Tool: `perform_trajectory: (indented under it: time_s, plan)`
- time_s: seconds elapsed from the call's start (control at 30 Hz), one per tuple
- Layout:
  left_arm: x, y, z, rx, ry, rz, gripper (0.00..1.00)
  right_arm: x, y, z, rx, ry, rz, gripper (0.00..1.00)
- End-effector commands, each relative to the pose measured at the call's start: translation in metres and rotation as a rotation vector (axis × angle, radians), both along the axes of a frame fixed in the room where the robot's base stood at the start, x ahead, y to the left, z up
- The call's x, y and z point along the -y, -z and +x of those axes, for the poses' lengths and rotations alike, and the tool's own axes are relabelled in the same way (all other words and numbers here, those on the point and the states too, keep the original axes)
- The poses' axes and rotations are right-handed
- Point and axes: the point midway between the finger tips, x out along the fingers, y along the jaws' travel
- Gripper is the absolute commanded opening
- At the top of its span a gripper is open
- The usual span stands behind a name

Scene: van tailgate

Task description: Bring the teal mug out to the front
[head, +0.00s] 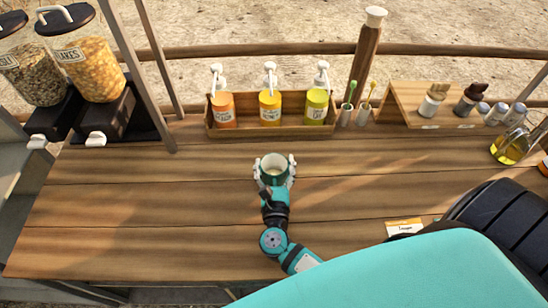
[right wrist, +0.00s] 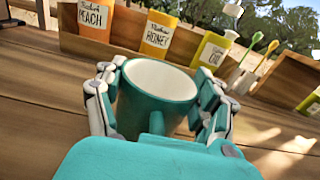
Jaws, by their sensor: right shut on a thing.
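The teal mug (head: 274,171) has a white inside and stands upright on the wooden table (head: 130,205), in front of the bottle rack. It fills the middle of the right wrist view (right wrist: 155,100), its handle pointing toward my wrist. My right gripper (head: 275,172) has its two fingers on either side of the mug and is shut on it; the fingers also show in the right wrist view (right wrist: 157,100). I cannot tell whether the mug's base touches the table. My left gripper is not in either view.
Behind the mug stands a wooden rack (head: 243,131) with peach, honey and oil bottles. Cereal dispensers (head: 92,68) stand at the back left. A jar shelf (head: 408,102), an oil bottle (head: 511,148) and a small card (head: 403,226) are to the right. The table's front left is clear.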

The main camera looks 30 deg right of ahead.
Motion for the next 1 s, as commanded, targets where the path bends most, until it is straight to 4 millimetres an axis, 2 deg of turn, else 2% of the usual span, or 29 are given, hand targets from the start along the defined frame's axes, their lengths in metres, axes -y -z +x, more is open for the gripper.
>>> perform_trajectory:
  time_s: [1.0]
  plan:
    - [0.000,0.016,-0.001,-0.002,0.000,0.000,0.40,-0.040,0.001,-0.082,-0.001,0.001,0.002,0.31]
